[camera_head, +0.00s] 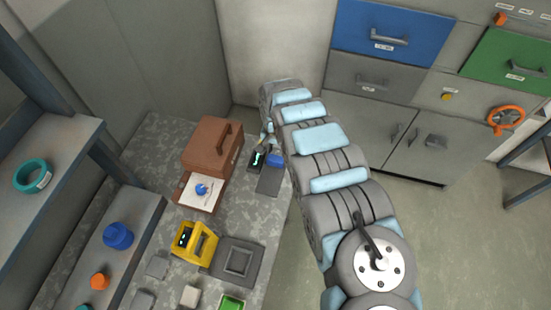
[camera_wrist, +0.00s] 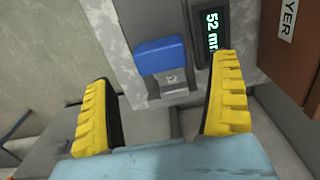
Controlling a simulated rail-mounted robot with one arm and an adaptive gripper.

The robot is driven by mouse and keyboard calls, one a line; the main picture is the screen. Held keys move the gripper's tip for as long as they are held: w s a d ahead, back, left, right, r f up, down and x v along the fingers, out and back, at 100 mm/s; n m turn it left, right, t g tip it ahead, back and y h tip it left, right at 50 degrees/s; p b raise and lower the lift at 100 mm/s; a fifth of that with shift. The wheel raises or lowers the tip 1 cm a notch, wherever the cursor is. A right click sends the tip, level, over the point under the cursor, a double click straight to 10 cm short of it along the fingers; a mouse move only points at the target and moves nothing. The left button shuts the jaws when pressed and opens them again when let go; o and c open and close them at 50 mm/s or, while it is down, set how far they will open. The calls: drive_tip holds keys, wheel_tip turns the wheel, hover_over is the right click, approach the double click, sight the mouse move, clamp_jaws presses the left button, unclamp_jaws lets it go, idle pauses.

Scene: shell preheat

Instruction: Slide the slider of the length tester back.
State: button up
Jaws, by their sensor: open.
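The length tester shows in the wrist view as a grey body with a blue slider block (camera_wrist: 161,57) and a dark display (camera_wrist: 211,32) reading 52 mm beside it. In the head view the blue slider (camera_head: 274,160) and the lit display (camera_head: 257,159) sit at the back right of the bench, partly behind my arm. My gripper (camera_wrist: 164,72) is open and empty, with its yellow fingers on either side of the slider. The right fingertip appears close to the display's lower edge. I cannot tell whether either finger touches the tester.
A brown box (camera_head: 212,145) with a handle stands left of the tester, with an open tray (camera_head: 185,196) in front. A yellow device (camera_head: 195,241) and a dark square plate (camera_head: 238,262) are nearer on the bench. Shelving stands left; cabinets with drawers stand behind.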

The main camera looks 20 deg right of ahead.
sight(275, 158)
drive_tip(key=shift+f+b, duration=0.35)
drive_tip(key=shift+f, duration=2.05)
drive_tip(key=c, duration=1.3)
